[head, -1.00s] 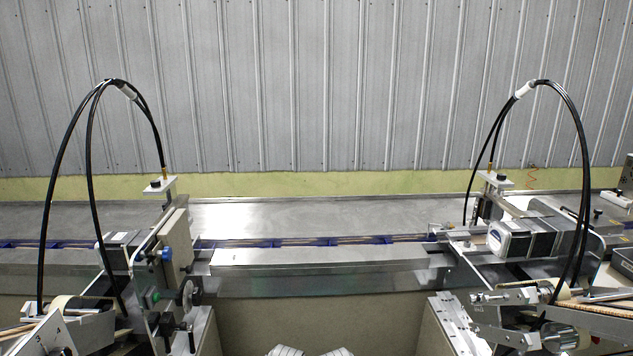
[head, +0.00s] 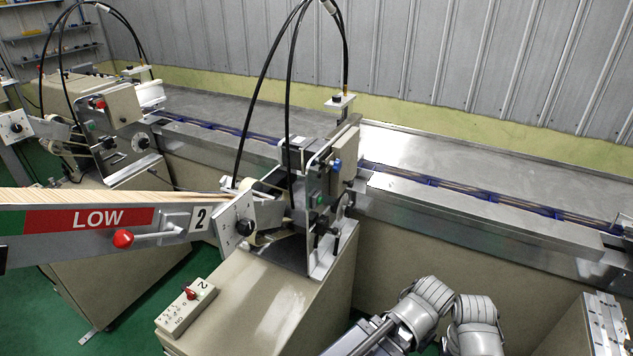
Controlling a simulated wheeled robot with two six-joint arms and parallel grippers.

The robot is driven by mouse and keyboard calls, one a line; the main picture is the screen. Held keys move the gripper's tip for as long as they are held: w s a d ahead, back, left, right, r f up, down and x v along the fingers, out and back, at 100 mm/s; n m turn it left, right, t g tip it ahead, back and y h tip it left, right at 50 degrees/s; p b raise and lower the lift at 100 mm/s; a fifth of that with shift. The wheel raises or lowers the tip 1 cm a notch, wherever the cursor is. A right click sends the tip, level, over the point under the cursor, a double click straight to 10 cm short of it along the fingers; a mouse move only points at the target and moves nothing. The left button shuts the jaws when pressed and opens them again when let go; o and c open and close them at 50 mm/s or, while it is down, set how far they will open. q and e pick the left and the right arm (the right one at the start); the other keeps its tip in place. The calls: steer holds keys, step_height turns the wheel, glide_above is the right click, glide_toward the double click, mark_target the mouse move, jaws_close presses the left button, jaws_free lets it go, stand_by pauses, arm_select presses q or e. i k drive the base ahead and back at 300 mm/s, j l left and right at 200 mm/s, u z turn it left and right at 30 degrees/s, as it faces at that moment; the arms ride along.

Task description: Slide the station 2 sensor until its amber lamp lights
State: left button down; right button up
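The feed head (head: 322,185) has a blue knob (head: 337,166) and a green button (head: 319,200). I cannot tell which part is the sensor, and no lit amber lamp shows. Grey links of my arms show at the bottom; neither gripper's fingertips are visible.
A control box (head: 187,306) marked 2 with a red switch sits on station 2's cabinet (head: 262,305). Another station (head: 110,110) stands at the upper left. The conveyor (head: 450,195) runs behind. Black cables (head: 290,80) arch over station 2. Green floor shows at lower left.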

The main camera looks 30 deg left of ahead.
mark_target(322, 227)
steer(key=l+u, duration=0.1)
steer(key=u, duration=0.3)
steer(key=k+u, duration=0.1)
steer(key=u, duration=0.35)
steer(key=l+u, duration=0.1)
steer(key=u, duration=0.3)
steer(key=k+u, duration=0.15)
steer(key=u, duration=0.7)
steer(key=k+j, duration=0.05)
